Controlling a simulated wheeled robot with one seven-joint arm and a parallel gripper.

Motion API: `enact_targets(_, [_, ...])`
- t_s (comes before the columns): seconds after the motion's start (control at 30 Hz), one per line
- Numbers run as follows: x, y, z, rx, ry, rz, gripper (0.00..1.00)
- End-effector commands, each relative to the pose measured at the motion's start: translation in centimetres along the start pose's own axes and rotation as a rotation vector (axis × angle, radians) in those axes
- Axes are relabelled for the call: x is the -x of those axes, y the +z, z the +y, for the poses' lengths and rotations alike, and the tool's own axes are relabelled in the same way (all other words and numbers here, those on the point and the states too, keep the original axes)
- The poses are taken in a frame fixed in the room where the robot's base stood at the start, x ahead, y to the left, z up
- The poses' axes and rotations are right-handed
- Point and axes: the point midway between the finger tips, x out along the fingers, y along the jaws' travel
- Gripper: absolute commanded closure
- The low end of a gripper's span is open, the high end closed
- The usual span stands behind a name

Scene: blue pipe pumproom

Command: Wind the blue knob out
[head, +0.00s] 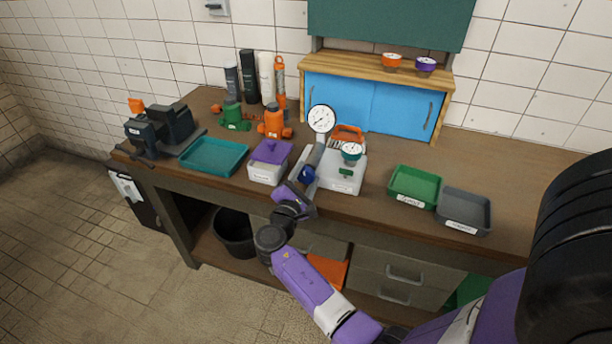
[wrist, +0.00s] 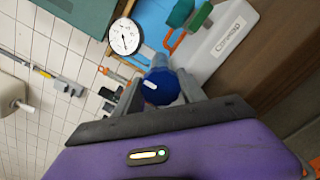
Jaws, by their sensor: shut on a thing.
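The blue knob (wrist: 161,86) has a white mark on its face and sits between the fingers of my gripper (wrist: 160,92) in the wrist view. In the head view the knob (head: 308,174) shows at the end of my gripper (head: 304,183), at the front left of a white device (head: 340,180). My gripper is shut on the knob. A round white dial gauge (head: 321,119) stands above the device, and it also shows in the wrist view (wrist: 124,37). The knob's stem is mostly hidden by the knob and fingers.
A white box with a purple lid (head: 270,151) stands close left of my gripper. A teal tray (head: 213,157) is farther left. Green (head: 414,186) and grey (head: 464,211) trays are on the right. A blue-doored cabinet (head: 372,97) stands behind.

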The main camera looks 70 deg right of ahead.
Motion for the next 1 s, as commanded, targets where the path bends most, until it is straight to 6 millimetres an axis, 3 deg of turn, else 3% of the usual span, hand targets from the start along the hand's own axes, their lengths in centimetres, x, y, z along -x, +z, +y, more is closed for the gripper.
enact_targets(0.2, [0.1,-0.2,-0.1,0.005,0.001,0.005,0.93])
enact_targets(0.23, [0.1,-0.2,-0.1,0.005,0.001,0.005,0.46])
enact_targets(0.3, [0.1,-0.2,-0.1,0.004,0.001,0.004,0.33])
enact_targets(0.33, [0.1,-0.2,-0.1,0.004,0.001,0.004,0.31])
enact_targets(0.67, [0.2,-0.1,0.0,0.001,0.001,0.001,0.31])
enact_targets(1.0, [5.0,-0.3,-0.1,0.001,0.003,0.005,0.31])
